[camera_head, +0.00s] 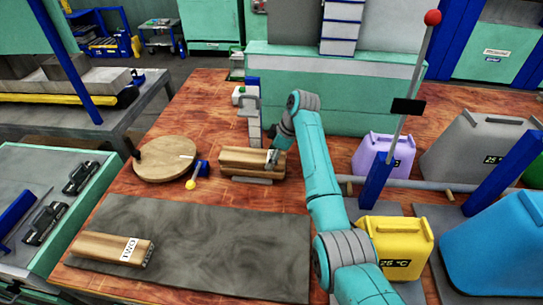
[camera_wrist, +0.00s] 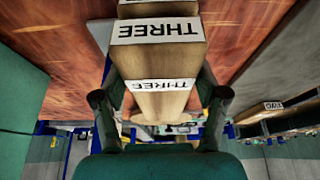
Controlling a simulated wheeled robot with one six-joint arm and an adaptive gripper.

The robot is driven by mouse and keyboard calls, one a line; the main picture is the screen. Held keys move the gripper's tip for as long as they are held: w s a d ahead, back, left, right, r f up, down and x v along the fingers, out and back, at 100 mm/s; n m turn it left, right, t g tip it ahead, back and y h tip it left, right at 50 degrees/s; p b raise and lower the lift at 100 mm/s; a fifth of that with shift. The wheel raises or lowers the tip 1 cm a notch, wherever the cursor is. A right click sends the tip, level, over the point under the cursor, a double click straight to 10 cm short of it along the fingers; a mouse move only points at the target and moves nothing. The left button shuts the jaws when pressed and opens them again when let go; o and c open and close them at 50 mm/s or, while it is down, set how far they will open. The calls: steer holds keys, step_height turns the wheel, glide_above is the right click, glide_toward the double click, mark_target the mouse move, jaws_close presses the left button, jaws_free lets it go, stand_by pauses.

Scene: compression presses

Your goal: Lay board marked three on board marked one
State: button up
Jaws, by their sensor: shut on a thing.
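Board three (camera_wrist: 160,57) is a wooden block with white THREE labels, seen close up in the wrist view. My gripper (camera_wrist: 161,100) is shut on it, with a finger on each side. In the head view the wooden board or boards (camera_head: 244,158) at my gripper (camera_head: 272,157) lie near the middle of the table by the small press. I cannot tell whether one or two boards are there. No label reading ONE can be read in either view.
A board marked TWO (camera_head: 112,247) lies on the dark mat (camera_head: 215,250), whose right part is bare. A round wooden disc (camera_head: 165,160) lies left of the press (camera_head: 248,120). Purple (camera_head: 383,155), yellow (camera_head: 398,245), grey and blue canisters stand at right, near a red-knobbed lever (camera_head: 432,18).

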steer(key=shift+f, duration=0.4)
steer(key=o, duration=1.5)
steer(key=shift+o, duration=0.2)
steer(key=shift+f, duration=0.1)
steer(key=shift+v, duration=3.8)
